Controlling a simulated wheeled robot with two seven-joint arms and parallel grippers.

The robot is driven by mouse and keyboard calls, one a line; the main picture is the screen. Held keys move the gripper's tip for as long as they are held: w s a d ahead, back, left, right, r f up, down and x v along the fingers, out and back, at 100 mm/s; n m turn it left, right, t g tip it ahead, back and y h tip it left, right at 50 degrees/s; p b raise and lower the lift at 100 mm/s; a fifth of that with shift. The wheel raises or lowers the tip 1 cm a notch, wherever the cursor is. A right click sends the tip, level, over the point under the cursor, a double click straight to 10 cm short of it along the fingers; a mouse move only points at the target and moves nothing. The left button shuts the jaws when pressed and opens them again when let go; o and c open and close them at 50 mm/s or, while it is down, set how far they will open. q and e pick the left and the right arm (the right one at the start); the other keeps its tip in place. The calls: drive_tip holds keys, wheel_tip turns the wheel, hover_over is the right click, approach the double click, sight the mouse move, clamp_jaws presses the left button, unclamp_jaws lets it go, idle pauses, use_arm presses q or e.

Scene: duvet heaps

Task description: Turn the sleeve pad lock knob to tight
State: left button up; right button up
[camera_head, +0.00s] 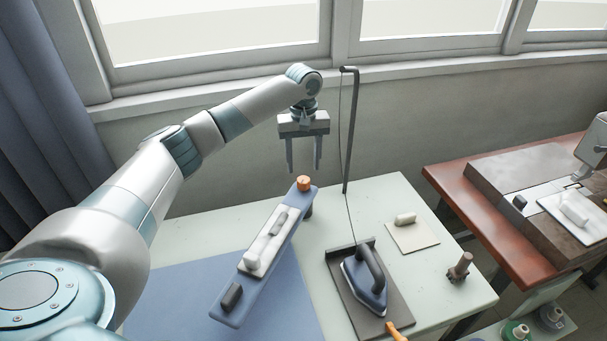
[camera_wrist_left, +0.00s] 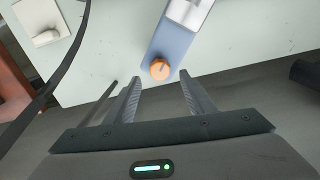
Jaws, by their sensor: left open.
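The sleeve pad (camera_head: 229,308) is a long narrow blue board lying diagonally over the table. Its orange lock knob (camera_head: 304,183) sits at the far end. The knob also shows in the left wrist view (camera_wrist_left: 160,69), with a dark line on its top. My left gripper (camera_head: 304,170) points down above the knob, its two fingers apart and nothing between them. In the left wrist view the fingers (camera_wrist_left: 163,92) point toward the knob, which is apart from them. The right gripper is not in view.
A dark iron (camera_head: 364,284) stands on a rest to the right, its cord rising to a tall black pole (camera_head: 350,130) close right of my left gripper. A beige pad (camera_head: 412,237) lies beyond. A sewing table (camera_head: 470,202) stands at right. Windows and wall are behind.

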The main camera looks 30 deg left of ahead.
sight(303, 180)
use_arm(q)
drive_tip(key=shift+f+p, duration=0.5)
drive_tip(key=shift+f, duration=2.4)
drive_tip(key=c, duration=1.1)
